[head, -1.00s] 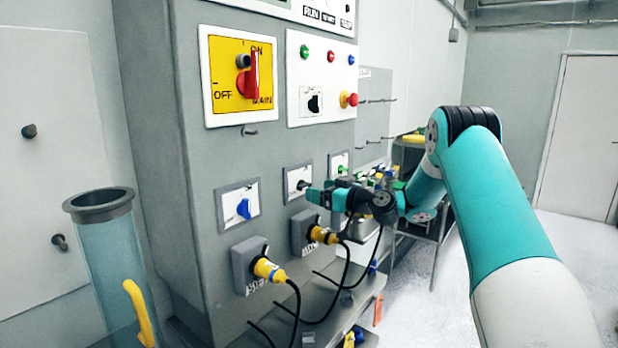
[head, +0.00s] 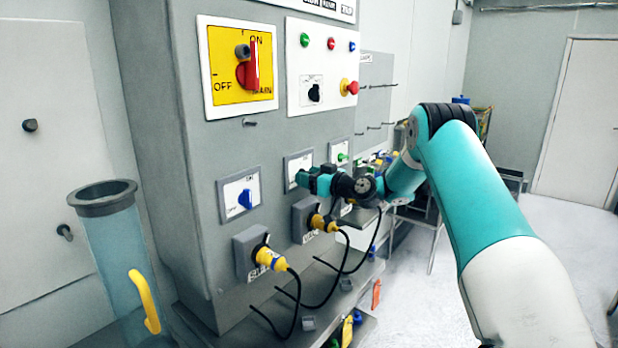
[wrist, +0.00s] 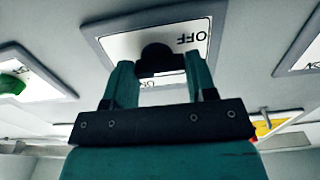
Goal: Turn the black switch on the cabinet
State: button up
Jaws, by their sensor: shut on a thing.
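The black switch (wrist: 157,57) is a round dark knob on a white grey-framed plate marked OFF, seen upside down in the wrist view. My gripper (wrist: 159,68) has one teal finger on each side of this knob and is shut on it. In the head view, my gripper (head: 300,179) is at the middle plate (head: 297,163) of the lower row on the grey cabinet (head: 205,150). There the knob is hidden behind the fingers.
A blue switch (head: 245,199) is to the left and a green switch (head: 342,157) to the right. Yellow plugs (head: 270,258) with black cables stick out below. Another black knob (head: 314,93) sits higher, beside a red main switch (head: 249,72). Open floor lies at right.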

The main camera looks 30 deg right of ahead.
jog(key=shift+f+m+b, duration=0.1)
jog(key=shift+m+b, duration=0.2)
jog(key=shift+b, duration=0.1)
jog(key=m+b, duration=0.3)
jog(key=shift+m, duration=0.3)
jog(key=m+b, duration=0.1)
jog(key=m, duration=0.3)
jog(key=shift+d+m, duration=0.1)
jog(key=shift+m, duration=0.2)
jog(key=m, duration=0.4)
jog(key=shift+r+m, duration=0.2)
jog(key=shift+m, duration=0.1)
jog(key=shift+d+m+p, duration=0.15)
jog(key=shift+m+p, duration=0.3)
jog(key=shift+m, duration=1.85)
jog(key=shift+f, duration=0.1)
jog(key=o, duration=0.9)
